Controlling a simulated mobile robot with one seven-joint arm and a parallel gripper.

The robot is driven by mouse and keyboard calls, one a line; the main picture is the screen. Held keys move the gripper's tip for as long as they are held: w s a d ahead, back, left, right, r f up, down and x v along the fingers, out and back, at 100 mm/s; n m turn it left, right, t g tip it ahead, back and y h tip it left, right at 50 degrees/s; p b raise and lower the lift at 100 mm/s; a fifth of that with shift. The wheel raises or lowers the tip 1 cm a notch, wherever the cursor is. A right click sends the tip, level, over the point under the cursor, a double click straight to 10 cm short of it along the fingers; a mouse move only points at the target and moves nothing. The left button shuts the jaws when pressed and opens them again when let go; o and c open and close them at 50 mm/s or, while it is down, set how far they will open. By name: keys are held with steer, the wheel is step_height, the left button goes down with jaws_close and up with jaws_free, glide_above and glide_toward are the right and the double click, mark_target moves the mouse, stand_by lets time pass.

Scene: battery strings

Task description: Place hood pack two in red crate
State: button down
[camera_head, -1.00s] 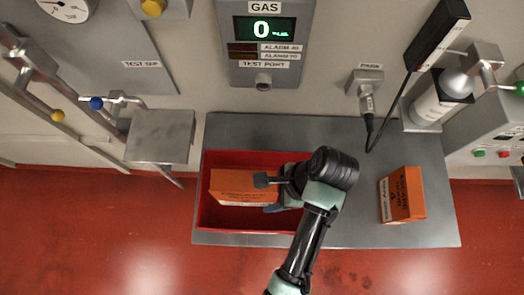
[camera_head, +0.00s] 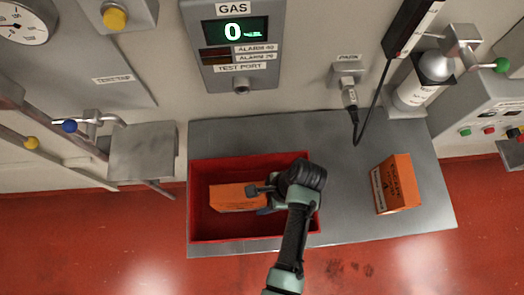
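The red crate (camera_head: 200,222) sits on the left part of the grey bench. An orange pack (camera_head: 232,197) is inside its walls, lying lengthwise; whether it touches the crate floor I cannot tell. My gripper (camera_head: 262,200) is at the pack's right end, one finger on its far side and one on its near side, and looks shut on it. My wrist hides the crate's right part. A second orange pack (camera_head: 397,184) with dark print stands on the bench to the right, apart from the crate. The pack numbers are too small to read.
The grey bench (camera_head: 345,205) is clear between the crate and the second pack. Behind it are a gas panel (camera_head: 236,45), a black cable (camera_head: 372,110) plugged into the wall, and a grey wall box (camera_head: 142,152) left of the crate.

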steer(key=shift+w, duration=0.1)
steer(key=shift+c, duration=0.6)
jaws_free()
steer(key=shift+f, duration=0.1)
steer(key=v, duration=1.2)
